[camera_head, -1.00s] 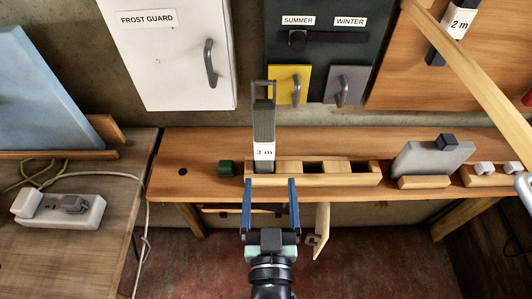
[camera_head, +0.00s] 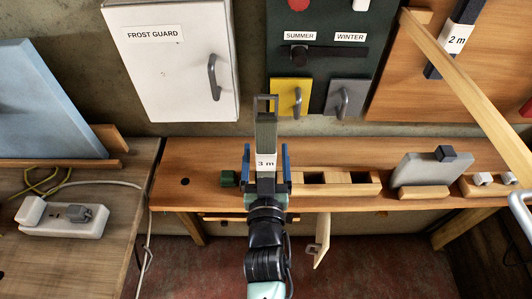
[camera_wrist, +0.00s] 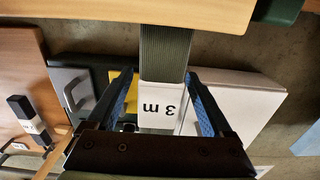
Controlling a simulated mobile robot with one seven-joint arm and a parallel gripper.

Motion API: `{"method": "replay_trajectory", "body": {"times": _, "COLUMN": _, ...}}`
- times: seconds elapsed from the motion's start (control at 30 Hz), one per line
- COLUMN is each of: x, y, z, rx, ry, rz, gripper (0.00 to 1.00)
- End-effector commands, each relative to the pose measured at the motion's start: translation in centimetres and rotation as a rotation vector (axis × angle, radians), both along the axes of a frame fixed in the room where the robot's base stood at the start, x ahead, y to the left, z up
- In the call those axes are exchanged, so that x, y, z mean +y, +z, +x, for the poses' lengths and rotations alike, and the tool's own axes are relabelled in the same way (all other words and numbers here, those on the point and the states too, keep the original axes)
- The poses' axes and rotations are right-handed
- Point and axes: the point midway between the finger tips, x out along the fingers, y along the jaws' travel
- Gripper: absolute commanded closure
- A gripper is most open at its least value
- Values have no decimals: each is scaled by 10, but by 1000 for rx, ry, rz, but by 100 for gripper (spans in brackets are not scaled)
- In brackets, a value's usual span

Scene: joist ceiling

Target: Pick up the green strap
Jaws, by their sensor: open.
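The green strap (camera_head: 265,133) is a dark grey-green upright band with a white "3 m" label and a dark buckle-like loop at its top. It stands at the left end of the wooden slotted rack (camera_head: 340,189); its lower end is hidden behind my gripper in the head view. My gripper (camera_head: 266,160) is open, with one blue-padded finger on each side of the strap at label height. In the wrist view the ribbed strap (camera_wrist: 166,50) and its label lie between my fingers (camera_wrist: 163,95), with gaps visible on both sides.
A small dark green block (camera_head: 229,179) sits left of the rack on the wooden shelf (camera_head: 175,195). A grey slab (camera_head: 420,170) stands to the right. A white cabinet (camera_head: 170,65) is behind, and a slanted wooden bar (camera_head: 470,90) crosses the upper right.

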Motion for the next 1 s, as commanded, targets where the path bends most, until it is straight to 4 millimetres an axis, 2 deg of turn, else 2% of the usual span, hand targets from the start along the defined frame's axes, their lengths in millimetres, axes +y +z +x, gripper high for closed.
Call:
{"method": "replay_trajectory", "body": {"times": 0.13, "x": 0, "y": 2, "z": 12, "rx": 1, "ry": 1, "rz": 0, "gripper": 15}}
{"method": "replay_trajectory", "body": {"times": 0.4, "x": 0, "y": 0, "z": 13, "rx": 0, "ry": 0, "rz": 0, "gripper": 15}}
{"method": "replay_trajectory", "body": {"times": 0.47, "x": 0, "y": 0, "z": 13, "rx": 0, "ry": 0, "rz": 0, "gripper": 24}}
{"method": "replay_trajectory", "body": {"times": 0.87, "x": 0, "y": 0, "z": 13, "rx": 0, "ry": 0, "rz": 0, "gripper": 96}}
{"method": "replay_trajectory", "body": {"times": 0.9, "x": 0, "y": 0, "z": 13, "rx": 0, "ry": 0, "rz": 0, "gripper": 100}}
{"method": "replay_trajectory", "body": {"times": 1.0, "x": 0, "y": 2, "z": 13, "rx": -2, "ry": 1, "rz": 0, "gripper": 100}}
